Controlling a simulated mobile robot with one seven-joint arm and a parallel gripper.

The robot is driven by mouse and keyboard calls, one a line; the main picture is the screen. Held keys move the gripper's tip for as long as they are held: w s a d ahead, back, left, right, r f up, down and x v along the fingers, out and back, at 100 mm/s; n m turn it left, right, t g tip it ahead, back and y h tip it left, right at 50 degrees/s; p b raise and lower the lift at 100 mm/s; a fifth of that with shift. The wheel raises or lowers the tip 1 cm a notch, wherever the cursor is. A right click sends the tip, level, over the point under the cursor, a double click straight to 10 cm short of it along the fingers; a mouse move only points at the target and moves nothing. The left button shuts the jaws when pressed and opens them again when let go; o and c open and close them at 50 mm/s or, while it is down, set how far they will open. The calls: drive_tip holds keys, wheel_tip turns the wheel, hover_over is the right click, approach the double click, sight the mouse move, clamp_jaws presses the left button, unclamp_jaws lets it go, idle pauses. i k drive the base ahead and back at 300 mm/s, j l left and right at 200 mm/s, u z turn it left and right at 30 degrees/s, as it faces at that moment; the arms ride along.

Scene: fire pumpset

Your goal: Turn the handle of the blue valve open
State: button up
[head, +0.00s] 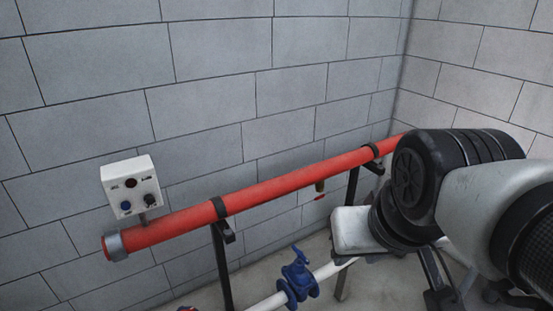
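The blue valve (299,286) sits low in the head view, right of the bottom centre, on a white pipe (335,267) near the floor. Its blue handle (297,256) is on top and stands above the valve body. The handle's exact angle is too small to tell. Large black and light grey links of my arm fill the right side, apart from the valve in the picture. Nothing covers the valve's handle.
A long red pipe (285,187) runs along the block wall on black stands, behind and above the valve. A white control box (131,187) is above its left end. A small red-handled tap (320,190) hangs under it. Bare floor shows around the valve.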

sight(300, 256)
drive_tip(key=i+l+u, duration=0.75)
drive_tip(key=l, duration=0.4)
drive_tip(key=i+l+u, duration=0.2)
drive_tip(key=l, duration=0.3)
drive_tip(key=i, duration=0.1)
